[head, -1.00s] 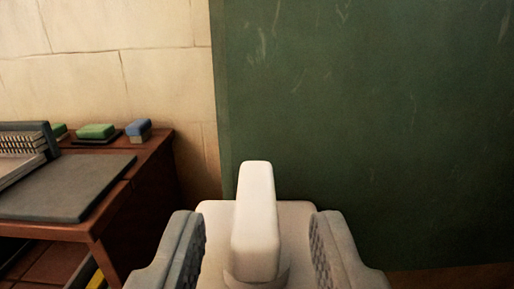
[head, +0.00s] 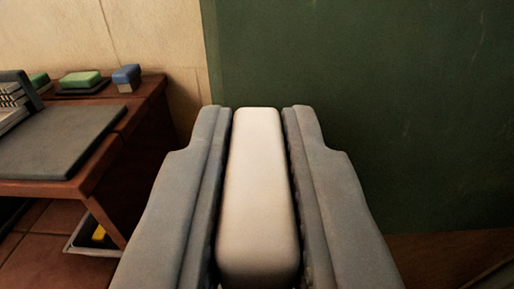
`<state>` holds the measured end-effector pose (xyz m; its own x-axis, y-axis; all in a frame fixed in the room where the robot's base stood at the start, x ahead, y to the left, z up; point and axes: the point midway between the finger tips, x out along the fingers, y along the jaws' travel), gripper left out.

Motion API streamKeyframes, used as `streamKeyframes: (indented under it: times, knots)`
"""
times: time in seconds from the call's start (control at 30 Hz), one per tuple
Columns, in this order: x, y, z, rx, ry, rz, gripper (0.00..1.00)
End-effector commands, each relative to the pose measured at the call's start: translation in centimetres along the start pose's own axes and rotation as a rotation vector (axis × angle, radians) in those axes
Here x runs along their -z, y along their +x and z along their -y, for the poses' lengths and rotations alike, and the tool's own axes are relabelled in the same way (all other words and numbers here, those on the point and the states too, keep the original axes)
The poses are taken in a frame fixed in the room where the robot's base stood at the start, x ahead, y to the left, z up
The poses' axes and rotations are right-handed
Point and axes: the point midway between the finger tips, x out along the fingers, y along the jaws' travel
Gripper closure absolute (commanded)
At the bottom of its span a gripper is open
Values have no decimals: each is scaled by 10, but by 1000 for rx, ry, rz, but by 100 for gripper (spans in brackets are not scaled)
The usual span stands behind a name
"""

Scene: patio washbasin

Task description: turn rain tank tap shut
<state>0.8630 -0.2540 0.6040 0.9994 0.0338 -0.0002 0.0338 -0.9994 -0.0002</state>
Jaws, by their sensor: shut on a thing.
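The tap's white lever handle (head: 257,185) stands in the lower middle of the head view, its long bar pointing away from me. My gripper (head: 258,120) has its two grey fingers closed on the bar, one along each side. The dark green rain tank (head: 370,110) fills the right of the view behind the handle. The tap's body below the handle is hidden by the handle and fingers.
At left, a reddish-brown wooden table (head: 145,105) carries a grey mat (head: 55,140), green blocks (head: 80,80) and a blue block (head: 127,76). A pale tray (head: 85,235) shows beneath it. A cream wall (head: 150,40) stands behind.

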Motion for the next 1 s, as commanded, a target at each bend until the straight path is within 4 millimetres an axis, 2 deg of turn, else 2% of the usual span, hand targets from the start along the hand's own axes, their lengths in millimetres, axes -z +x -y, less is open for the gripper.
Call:
streamKeyframes:
  times: [0.37, 1.0]
  knots:
    - [0, 0, 2, -89, 1, 1, 100]
    - [0, 1, 3, -599, 0, 1, 100]
